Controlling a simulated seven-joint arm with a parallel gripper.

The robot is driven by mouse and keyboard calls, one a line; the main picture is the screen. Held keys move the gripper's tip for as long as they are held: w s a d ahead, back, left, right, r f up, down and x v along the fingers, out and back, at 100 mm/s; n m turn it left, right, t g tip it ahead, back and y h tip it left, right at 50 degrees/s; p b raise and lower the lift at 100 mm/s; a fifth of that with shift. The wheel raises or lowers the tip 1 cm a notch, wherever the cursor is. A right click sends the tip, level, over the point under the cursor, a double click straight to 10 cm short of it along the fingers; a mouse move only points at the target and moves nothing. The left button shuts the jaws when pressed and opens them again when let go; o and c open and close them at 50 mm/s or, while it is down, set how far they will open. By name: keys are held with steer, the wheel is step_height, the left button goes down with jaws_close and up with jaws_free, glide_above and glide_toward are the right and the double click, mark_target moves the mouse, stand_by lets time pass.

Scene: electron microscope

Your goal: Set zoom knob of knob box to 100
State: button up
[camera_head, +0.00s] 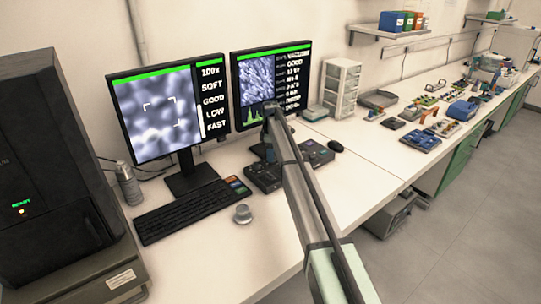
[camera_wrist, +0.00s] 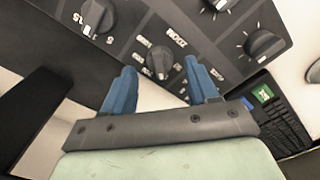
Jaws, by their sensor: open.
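The dark knob box (camera_head: 263,178) lies on the white desk in front of the monitors. In the wrist view its black panel (camera_wrist: 135,35) carries several round knobs with white markings. The zoom knob (camera_wrist: 158,60), beside an upside-down label that seems to read ZOOM, stands between the blue fingers of my gripper (camera_wrist: 160,68). My gripper is open, with a finger on each side of the knob and visible gaps. In the head view my arm hides most of the gripper.
Other knobs sit close by, at upper left (camera_wrist: 92,15) and right (camera_wrist: 265,44) in the wrist view. A keyboard (camera_head: 190,210), a small grey cylinder (camera_head: 242,214) and a mouse (camera_head: 335,146) lie around the box. The right monitor (camera_head: 272,80) stands behind my arm.

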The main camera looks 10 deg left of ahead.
step_height(320, 180, up, 13)
steer(key=shift+f, duration=0.2)
stand_by(0.4)
